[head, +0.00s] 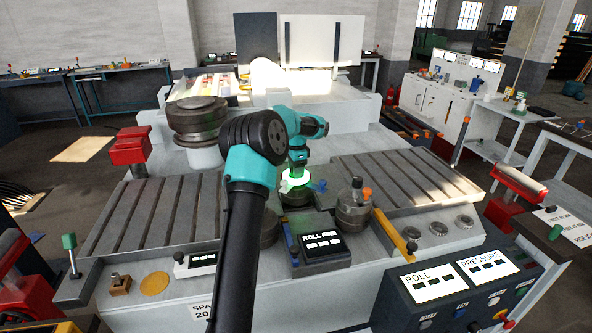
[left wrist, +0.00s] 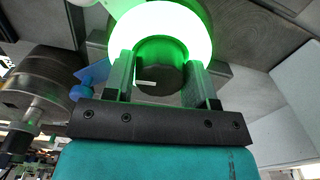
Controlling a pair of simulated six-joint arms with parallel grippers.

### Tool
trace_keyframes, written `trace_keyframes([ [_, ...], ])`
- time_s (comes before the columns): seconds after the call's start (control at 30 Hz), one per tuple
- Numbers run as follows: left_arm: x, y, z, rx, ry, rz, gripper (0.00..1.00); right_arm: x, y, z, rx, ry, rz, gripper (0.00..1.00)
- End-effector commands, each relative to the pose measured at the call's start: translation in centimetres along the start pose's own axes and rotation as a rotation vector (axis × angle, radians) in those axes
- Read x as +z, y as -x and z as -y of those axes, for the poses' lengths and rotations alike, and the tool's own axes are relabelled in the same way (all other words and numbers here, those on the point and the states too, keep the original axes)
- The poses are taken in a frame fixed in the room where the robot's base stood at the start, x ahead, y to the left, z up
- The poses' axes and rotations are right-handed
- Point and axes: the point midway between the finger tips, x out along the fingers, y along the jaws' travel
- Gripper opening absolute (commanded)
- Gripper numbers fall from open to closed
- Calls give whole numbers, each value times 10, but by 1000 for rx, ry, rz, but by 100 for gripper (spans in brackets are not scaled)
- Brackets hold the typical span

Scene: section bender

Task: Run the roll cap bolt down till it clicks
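My left gripper (head: 297,176) points down at the middle of the machine, over a round roll with a glowing green ring (head: 287,186). In the left wrist view the bright ring (left wrist: 185,28) lies beyond the fingertips. A dark bolt head (left wrist: 160,78) sits between the two fingers of my left gripper (left wrist: 160,72). The bolt is hidden by the gripper in the head view. I cannot tell how deep it sits. My right gripper is not in view.
A display reading ROLL FINE (head: 321,243) stands in front of the ring. A second roll with a bolt on top (head: 353,207) stands to the right. A blue part (head: 320,186) is close beside the gripper. The ROLL and PRESSURE panel (head: 455,280) is at front right.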

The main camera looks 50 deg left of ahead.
Motion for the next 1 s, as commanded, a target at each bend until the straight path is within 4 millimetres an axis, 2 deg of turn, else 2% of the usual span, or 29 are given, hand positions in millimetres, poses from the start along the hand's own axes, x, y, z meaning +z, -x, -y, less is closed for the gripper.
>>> trace_keyframes([
  [0.03, 0, 0, 0, -1, 0, 0, 57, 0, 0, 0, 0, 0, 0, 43],
  [0.23, 0, 0, 0, 0, 1, 0, 74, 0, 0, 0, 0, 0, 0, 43],
  [0.57, 0, 3, 0, 0, 1, 0, 74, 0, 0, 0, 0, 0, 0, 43],
  [0.77, -1, 23, 0, -1, 0, -1, 74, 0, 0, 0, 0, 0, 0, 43],
  [1.0, 0, 67, 0, -2, 1, -2, 74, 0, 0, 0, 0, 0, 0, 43],
])
